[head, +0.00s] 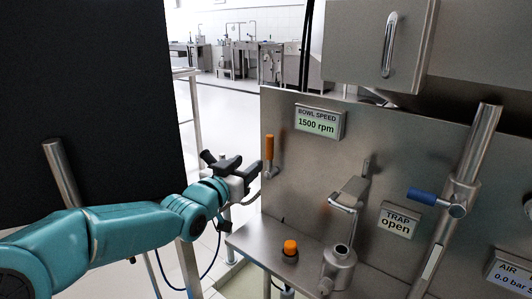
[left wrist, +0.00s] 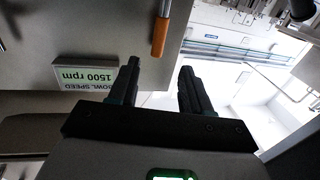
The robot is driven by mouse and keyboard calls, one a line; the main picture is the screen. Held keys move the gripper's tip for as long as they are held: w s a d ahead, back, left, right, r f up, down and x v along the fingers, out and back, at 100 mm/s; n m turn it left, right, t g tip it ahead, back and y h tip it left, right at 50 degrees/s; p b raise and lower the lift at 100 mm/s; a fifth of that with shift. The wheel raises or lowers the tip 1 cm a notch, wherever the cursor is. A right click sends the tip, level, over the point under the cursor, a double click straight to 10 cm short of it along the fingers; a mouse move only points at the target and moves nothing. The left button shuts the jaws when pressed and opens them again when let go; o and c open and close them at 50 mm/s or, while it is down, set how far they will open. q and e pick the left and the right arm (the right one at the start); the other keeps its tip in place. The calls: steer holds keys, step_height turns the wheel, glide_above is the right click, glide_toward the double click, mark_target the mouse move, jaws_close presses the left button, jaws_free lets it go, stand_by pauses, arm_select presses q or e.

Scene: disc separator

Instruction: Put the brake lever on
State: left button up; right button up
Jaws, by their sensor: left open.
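The brake lever (head: 269,148), taken to be the orange-handled lever, is at the left edge of the steel panel, handle pointing up. My left gripper (head: 250,172) is open and empty beside it, a little to its left in the head view. In the left wrist view the lever's orange handle (left wrist: 160,34) shows ahead of the gap between the open fingers of my left gripper (left wrist: 157,64), its end close to the line of the fingertips. Contact cannot be seen. The bowl speed display (head: 319,122) reads 1500 rpm. My right gripper is not in view.
An orange knob (head: 290,247) and a steel pot (head: 339,266) are on the ledge below. A blue-handled valve (head: 423,196) is on a pipe at right, near the trap display (head: 398,221) reading open. A dark panel (head: 85,90) stands at left.

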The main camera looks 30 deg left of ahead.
mark_target(268, 148)
arm_select(q)
steer(key=w, duration=0.7)
steer(key=w+a, duration=0.1)
steer(key=w, duration=0.2)
steer(key=shift+w, duration=0.15)
jaws_close()
